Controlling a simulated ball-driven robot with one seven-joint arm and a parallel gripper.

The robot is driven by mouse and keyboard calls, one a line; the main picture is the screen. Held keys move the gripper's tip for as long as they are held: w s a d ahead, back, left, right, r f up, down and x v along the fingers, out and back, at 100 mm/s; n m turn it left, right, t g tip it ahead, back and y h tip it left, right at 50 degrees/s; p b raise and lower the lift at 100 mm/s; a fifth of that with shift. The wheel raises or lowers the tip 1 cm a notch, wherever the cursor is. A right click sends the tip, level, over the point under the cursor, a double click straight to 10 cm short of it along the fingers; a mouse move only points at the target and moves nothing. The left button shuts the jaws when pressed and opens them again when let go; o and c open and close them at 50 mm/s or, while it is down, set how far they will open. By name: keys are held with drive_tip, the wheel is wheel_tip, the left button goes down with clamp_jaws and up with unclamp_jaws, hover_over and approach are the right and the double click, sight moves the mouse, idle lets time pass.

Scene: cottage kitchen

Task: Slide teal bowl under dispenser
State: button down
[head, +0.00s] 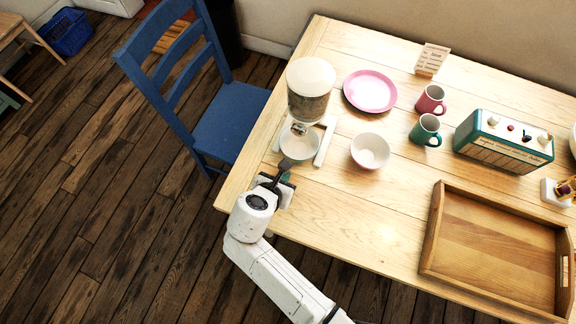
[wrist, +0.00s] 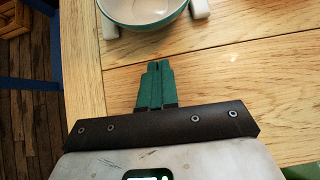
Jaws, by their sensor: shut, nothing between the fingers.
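The teal bowl (head: 299,143) sits under the spout of the dispenser (head: 310,88), between the white legs of its stand. In the head view the dispenser hides part of its far rim. The bowl also shows at the top of the wrist view (wrist: 140,12), white inside with a teal outside. My gripper (head: 285,172) is at the near side of the bowl, low over the table. In the wrist view its teal fingers (wrist: 156,68) are shut together and empty, pointing at the bowl with bare wood between.
A pink-and-white bowl (head: 370,151) stands right of the dispenser. Behind it are a pink plate (head: 370,91), a pink mug (head: 431,100) and a teal mug (head: 426,130). A wooden tray (head: 437,232) fills the front right. A blue chair (head: 228,122) is left. The front middle is clear.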

sight(299, 152)
drive_tip(key=shift+w+d+r, duration=0.1)
drive_tip(key=shift+w+d, duration=0.2)
drive_tip(key=shift+w, duration=0.45)
drive_tip(key=shift+w+d+r, duration=0.1)
drive_tip(key=shift+w+d, duration=0.15)
drive_tip(key=shift+w, duration=0.45)
drive_tip(key=shift+w+d, duration=0.35)
drive_tip(key=shift+w, duration=0.55)
drive_tip(key=shift+w+d, duration=0.35)
drive_tip(key=shift+w, duration=0.5)
